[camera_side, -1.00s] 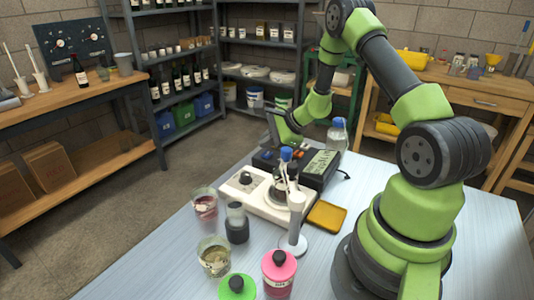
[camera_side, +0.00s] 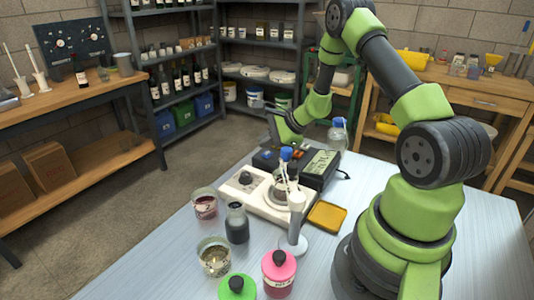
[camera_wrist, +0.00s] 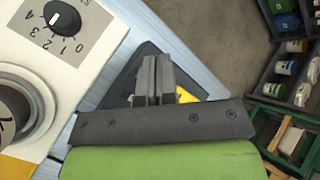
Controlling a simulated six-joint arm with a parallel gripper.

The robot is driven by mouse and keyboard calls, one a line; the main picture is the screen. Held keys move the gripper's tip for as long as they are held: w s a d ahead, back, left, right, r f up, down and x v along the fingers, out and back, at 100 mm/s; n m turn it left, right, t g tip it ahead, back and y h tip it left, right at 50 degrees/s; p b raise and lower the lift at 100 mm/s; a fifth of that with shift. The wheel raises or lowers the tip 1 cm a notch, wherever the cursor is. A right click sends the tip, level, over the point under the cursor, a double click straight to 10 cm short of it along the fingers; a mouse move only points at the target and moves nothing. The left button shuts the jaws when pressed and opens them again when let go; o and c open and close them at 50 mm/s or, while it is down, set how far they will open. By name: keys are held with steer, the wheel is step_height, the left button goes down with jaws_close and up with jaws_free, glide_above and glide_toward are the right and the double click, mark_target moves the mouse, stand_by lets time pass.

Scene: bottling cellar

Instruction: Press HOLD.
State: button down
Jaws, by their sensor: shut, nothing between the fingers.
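The black meter box (camera_side: 322,166) with a grey display stands on the table behind the white stirrer. Small blue and orange patches, perhaps buttons, show on its left part in the side view; no HOLD label can be read. My gripper (camera_side: 273,138) points down above that left part. In the wrist view, my gripper's closed fingers (camera_wrist: 157,72) lie over the dark box (camera_wrist: 128,78), with nothing between them. A yellow patch (camera_wrist: 186,95) shows beside the fingers, partly covered. I cannot tell whether the fingertips touch the box.
The white stirrer (camera_side: 240,192) with its dial (camera_wrist: 62,17) is close beside my gripper and carries a flask. An electrode stand (camera_side: 295,225), a yellow tray (camera_side: 327,215), a clear blue-capped bottle (camera_side: 337,135), beakers and bottles crowd the table.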

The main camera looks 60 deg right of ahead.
mark_target(267, 154)
steer(key=shift+f, duration=0.1)
stand_by(0.6)
steer(key=shift+f, duration=0.3)
steer(key=shift+f, duration=0.45)
stand_by(0.6)
steer(key=shift+r, duration=0.9)
steer(key=shift+r, duration=2.5)
